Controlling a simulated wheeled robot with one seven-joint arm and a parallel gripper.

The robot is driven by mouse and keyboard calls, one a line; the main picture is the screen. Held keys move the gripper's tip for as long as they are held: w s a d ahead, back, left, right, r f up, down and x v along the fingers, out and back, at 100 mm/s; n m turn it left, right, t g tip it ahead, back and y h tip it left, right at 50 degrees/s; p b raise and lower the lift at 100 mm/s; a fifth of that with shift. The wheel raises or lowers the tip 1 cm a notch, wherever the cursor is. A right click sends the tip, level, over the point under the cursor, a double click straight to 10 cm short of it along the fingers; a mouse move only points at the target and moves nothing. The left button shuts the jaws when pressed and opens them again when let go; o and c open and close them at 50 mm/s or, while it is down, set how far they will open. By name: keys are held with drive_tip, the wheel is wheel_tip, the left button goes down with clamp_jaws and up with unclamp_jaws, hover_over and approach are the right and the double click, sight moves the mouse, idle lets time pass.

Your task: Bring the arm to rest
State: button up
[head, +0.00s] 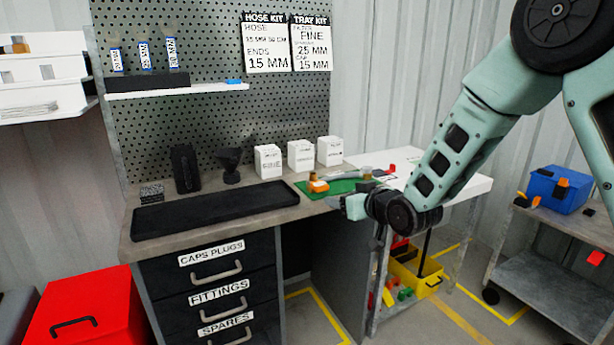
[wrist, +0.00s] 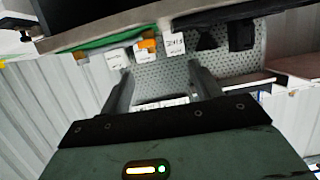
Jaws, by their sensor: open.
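My gripper (head: 352,206) is at the end of my green arm, at the front right edge of the workbench, near the green mat (head: 343,188). In the wrist view my gripper (wrist: 162,80) has its two fingers apart with nothing held between them. The bench, pegboard and boxes appear upside down beyond the fingers. In the head view the arm comes down from the upper right and its wrist hides part of the bench's right end. Whether the gripper touches the bench edge cannot be told.
The bench holds a black tray (head: 215,209), white boxes (head: 301,156), a black funnel (head: 230,165) and an orange item (head: 318,185) on the mat. A yellow bin (head: 415,277) sits below right. A grey cart (head: 560,290) with a blue bin (head: 557,190) stands right. A red chest (head: 85,308) stands left.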

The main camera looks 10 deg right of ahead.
drive_tip(key=s+a+r+n+g+h+p, duration=0.15)
drive_tip(key=s+a+g, duration=0.25)
drive_tip(key=s, duration=0.5)
drive_tip(key=s+a+r+g+y+p, duration=0.1)
drive_tip(key=s+a+r+g+p, duration=0.25)
drive_tip(key=s, duration=0.55)
drive_tip(key=s+d+r+g+h+p, duration=0.1)
drive_tip(key=s+g, duration=0.1)
drive_tip(key=s, duration=0.6)
drive_tip(key=s+r+n+g+h+p, duration=0.1)
drive_tip(key=s+g, duration=0.1)
drive_tip(key=s, duration=0.6)
drive_tip(key=s+d+r+n+g+h, duration=0.1)
drive_tip(key=s+g+h, duration=0.1)
drive_tip(key=s, duration=0.5)
drive_tip(key=shift+s+d+p, duration=0.3)
drive_tip(key=shift+s+p, duration=0.1)
drive_tip(key=shift+r, duration=0.1)
